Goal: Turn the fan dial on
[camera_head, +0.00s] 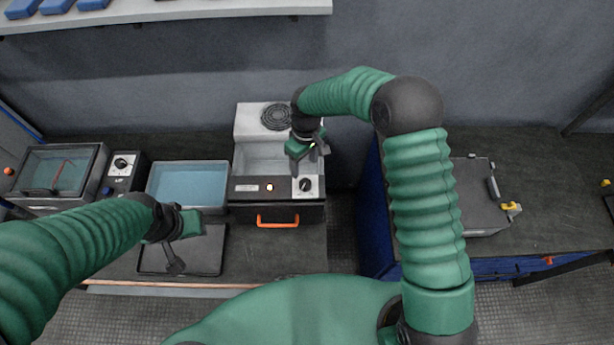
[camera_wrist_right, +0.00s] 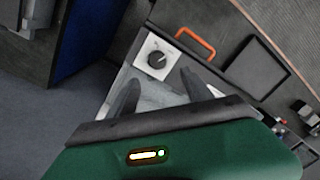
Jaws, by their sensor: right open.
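A black dial (camera_head: 305,185) sits on a white square plate at the right front corner of a box-like unit (camera_head: 245,209). In the right wrist view the dial (camera_wrist_right: 157,59) lies just beyond the fingertips, with its plate unobstructed. A round dark fan grille (camera_head: 277,116) is at the back of the unit. My right gripper (camera_head: 310,162) is open and empty, a short way behind and above the dial; I see no contact. It also shows in the wrist view (camera_wrist_right: 160,78). My left gripper (camera_head: 176,255) hangs over a dark tray; its finger gap is unclear.
An orange handle (camera_head: 277,221) is on the unit's front, beside a lit indicator (camera_head: 269,187). A blue basin (camera_head: 188,185), another dial (camera_head: 121,163) and a glass-lidded box (camera_head: 58,172) stand left. A grey case (camera_head: 470,205) lies right, past a floor gap.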

